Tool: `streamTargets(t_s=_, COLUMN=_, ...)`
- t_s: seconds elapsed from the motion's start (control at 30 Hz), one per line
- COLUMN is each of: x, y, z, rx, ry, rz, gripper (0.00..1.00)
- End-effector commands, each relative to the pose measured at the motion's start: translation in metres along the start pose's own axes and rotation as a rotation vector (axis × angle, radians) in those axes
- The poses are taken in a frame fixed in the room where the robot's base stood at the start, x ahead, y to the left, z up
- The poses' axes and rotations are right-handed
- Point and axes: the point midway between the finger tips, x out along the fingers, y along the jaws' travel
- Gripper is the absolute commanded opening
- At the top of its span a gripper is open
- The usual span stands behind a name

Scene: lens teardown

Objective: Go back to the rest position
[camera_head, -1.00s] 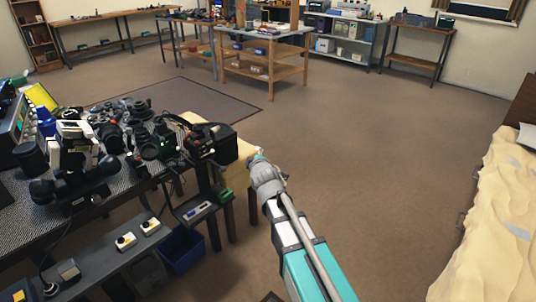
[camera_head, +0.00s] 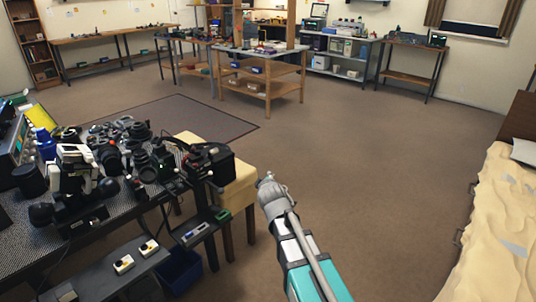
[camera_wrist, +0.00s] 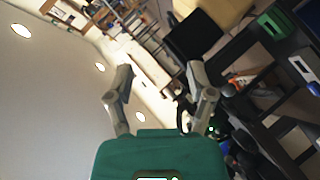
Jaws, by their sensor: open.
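My gripper (camera_wrist: 160,95) shows in the wrist view with its two grey fingers spread apart and nothing between them. In the head view my arm reaches up from the bottom right of centre, and its grey end (camera_head: 268,183) is over open floor, right of the cluttered bench. The fingers are too small to make out there. The wrist view is tilted, with ceiling lights at the left and the bench area at the right.
A dark bench (camera_head: 112,214) with several camera parts and devices stands at the left. A cream-topped stool (camera_head: 238,186) is close to the left of my arm. A bed (camera_head: 500,235) lies at the right. Shelved tables (camera_head: 262,75) stand far back. The floor between is clear.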

Motion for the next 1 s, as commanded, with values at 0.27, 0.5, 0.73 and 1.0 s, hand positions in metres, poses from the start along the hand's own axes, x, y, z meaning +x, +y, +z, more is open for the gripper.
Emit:
streamTargets(t_s=0.27, x=-0.013, y=-0.007, z=0.051, rx=0.146, ry=-0.144, rz=-0.083, gripper=0.69)
streamTargets(t_s=0.5, x=-0.047, y=-0.027, z=0.128, rx=0.410, ry=-0.401, rz=-0.218, gripper=0.69)
streamTargets(t_s=0.73, x=-0.097, y=-0.052, z=0.190, rx=0.674, ry=-0.672, rz=-0.339, gripper=0.69)
streamTargets(t_s=1.0, x=-0.148, y=-0.074, z=0.227, rx=0.880, ry=-0.908, rz=-0.434, gripper=0.69)
